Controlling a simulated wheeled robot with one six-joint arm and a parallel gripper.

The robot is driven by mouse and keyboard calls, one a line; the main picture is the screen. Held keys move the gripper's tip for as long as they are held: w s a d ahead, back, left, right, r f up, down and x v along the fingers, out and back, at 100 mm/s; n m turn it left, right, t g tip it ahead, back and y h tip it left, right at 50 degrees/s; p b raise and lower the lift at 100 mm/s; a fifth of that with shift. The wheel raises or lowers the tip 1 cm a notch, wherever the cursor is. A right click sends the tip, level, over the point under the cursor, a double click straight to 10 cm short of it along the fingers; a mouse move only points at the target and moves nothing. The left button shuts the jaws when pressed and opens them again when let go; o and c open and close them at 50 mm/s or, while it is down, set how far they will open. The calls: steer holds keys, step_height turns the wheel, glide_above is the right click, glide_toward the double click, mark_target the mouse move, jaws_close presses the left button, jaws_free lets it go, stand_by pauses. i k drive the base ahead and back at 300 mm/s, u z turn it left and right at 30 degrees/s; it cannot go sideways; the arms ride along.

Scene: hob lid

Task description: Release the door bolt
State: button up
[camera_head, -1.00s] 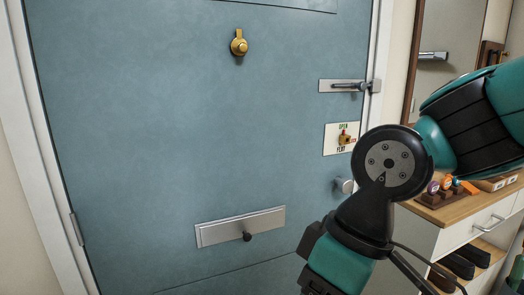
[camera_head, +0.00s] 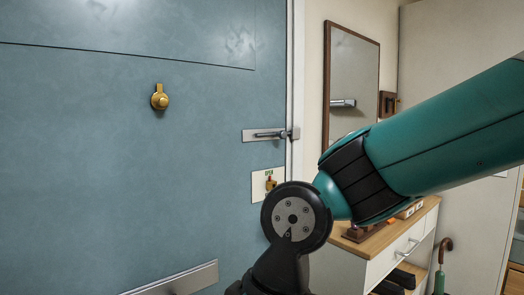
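The door bolt (camera_head: 266,134) is a silver slide bolt on a plate near the right edge of the blue-grey door (camera_head: 80,180). Its rod reaches to a keeper (camera_head: 295,133) at the white door frame. A white sign (camera_head: 258,187) with "OPEN" lettering and a small brass-coloured piece is below the bolt. My arm crosses the lower right of the picture, with a dark joint below the sign. My gripper is out of view, below the bottom edge.
A brass fitting (camera_head: 160,98) is higher on the door, and a metal letter plate (camera_head: 180,281) is low on it. A wood-topped cabinet (camera_head: 398,243) stands right of the door under a mirror (camera_head: 350,82). An umbrella (camera_head: 441,266) is beside the cabinet.

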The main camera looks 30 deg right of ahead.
mark_target(283, 134)
steer(key=u, duration=0.5)
steer(key=k, duration=1.25)
steer(key=z, duration=0.25)
steer(key=i, duration=0.6)
steer(key=z, duration=0.7)
steer(key=i, duration=0.95)
steer(key=u, duration=0.25)
